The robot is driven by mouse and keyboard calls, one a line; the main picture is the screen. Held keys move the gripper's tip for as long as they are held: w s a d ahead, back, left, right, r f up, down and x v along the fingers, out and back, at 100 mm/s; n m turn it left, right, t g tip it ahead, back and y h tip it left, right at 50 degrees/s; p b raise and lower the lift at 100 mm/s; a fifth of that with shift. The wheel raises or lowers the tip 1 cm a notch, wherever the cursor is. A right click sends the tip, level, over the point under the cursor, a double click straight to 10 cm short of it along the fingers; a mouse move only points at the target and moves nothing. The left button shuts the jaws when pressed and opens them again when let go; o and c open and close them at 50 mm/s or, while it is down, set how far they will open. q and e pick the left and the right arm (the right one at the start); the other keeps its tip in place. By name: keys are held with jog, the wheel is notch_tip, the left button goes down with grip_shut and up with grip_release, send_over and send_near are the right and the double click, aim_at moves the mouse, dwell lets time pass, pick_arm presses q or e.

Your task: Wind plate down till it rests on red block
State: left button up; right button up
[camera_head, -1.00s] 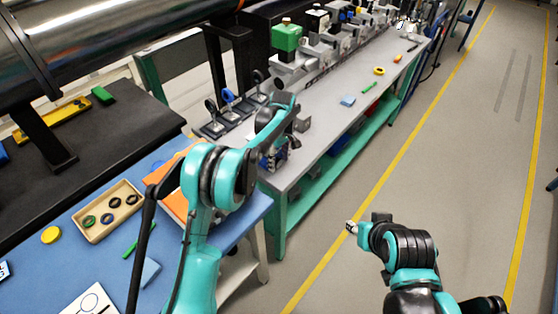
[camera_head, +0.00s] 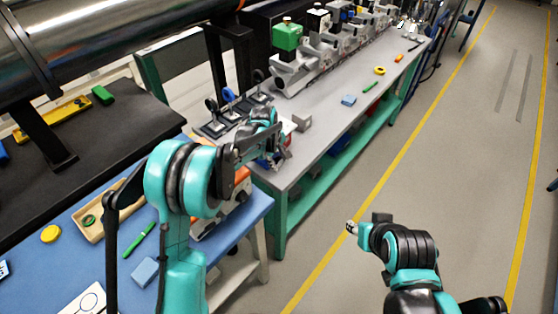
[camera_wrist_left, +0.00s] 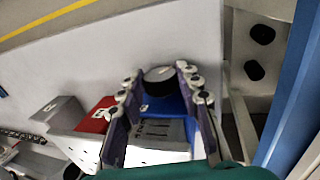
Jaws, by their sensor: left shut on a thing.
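My left gripper (camera_wrist_left: 158,76) is shut on a round black knob (camera_wrist_left: 160,84) at the bench's near end. Behind the knob is a blue body (camera_wrist_left: 168,104) with a grey slotted part (camera_wrist_left: 160,130). A red block (camera_wrist_left: 98,116) lies just left of the fingers in the left wrist view. Whether the plate touches the red block cannot be told; the arm and fingers hide much of it. In the head view the left gripper (camera_head: 272,140) is over the grey bench's near corner. My right gripper (camera_head: 352,227) hangs over the floor, its jaws unclear.
A grey block (camera_wrist_left: 58,112) stands beside the red block. The grey bench (camera_head: 330,110) carries a green-topped device (camera_head: 287,38) and several mounts behind. The blue table (camera_head: 95,262) at left holds a wooden tray (camera_head: 90,232) and a green pen (camera_head: 139,240). The floor at right is clear.

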pick_arm(q)
jog(key=shift+s+a+f+t+h+b, duration=0.1)
jog(key=shift+t+h+b, duration=0.3)
jog(key=shift+t, duration=0.2)
jog(key=shift+s+a+f+t+h+b, duration=0.1)
jog(key=shift+t+h+b, duration=0.2)
jog(key=shift+t+h, duration=0.25)
jog(key=shift+r+t, duration=0.1)
jog(key=shift+t, duration=0.15)
jog(key=o, duration=1.2)
jog(key=shift+c, duration=0.2)
jog(key=v, duration=1.2)
